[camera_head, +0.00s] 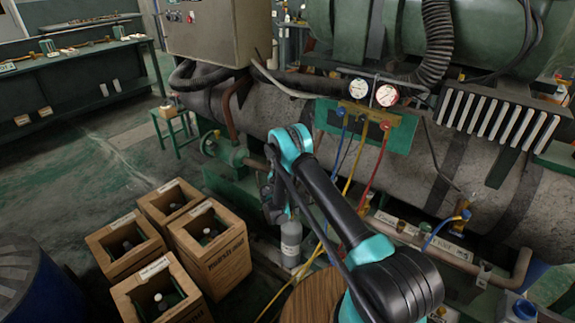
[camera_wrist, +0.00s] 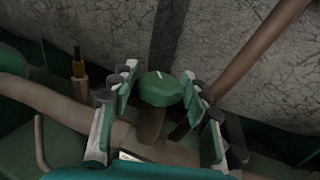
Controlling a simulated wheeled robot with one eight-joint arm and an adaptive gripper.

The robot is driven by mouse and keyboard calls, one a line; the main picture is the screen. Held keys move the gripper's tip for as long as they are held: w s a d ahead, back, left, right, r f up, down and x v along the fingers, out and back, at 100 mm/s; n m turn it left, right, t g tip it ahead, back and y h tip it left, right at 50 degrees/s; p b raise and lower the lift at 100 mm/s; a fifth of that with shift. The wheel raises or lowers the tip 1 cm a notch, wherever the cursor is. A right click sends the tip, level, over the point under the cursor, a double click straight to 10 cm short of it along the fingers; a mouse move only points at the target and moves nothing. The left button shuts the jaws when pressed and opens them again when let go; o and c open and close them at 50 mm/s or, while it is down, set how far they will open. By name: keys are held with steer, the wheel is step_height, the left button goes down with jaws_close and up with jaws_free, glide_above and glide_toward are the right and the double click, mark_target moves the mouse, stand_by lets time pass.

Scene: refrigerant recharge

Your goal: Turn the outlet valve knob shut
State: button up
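The green outlet valve knob (camera_wrist: 161,89) shows in the wrist view, a faceted cap with a white mark on top, on a brownish stem rising from a pipe (camera_wrist: 60,105). My gripper (camera_wrist: 159,85) is open around the knob, one finger at its left and one at its right. A narrow gap shows on the left side; on the right the finger pad is very close, and I cannot tell whether it touches. In the head view my arm reaches down beside the large grey tank, and I cannot make out the knob or fingertips there.
In the head view, wooden crates with bottles (camera_head: 214,247) stand at the left of my arm. A gauge manifold (camera_head: 372,117) with yellow, red and blue hoses hangs behind it. A grey cylinder (camera_head: 291,243) stands close below. A slanted brown pipe (camera_wrist: 250,55) passes right of the fingers.

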steer(key=c, duration=0.8)
steer(key=shift+a+m+g+h, duration=0.1)
steer(key=shift+m+g+h, duration=0.25)
steer(key=shift+h, duration=0.25)
steer(key=shift+m+h, duration=0.45)
steer(key=shift+h, duration=0.05)
steer(key=o, duration=1.2)
steer(key=shift+v, duration=3.75)
steer(key=shift+r, duration=0.1)
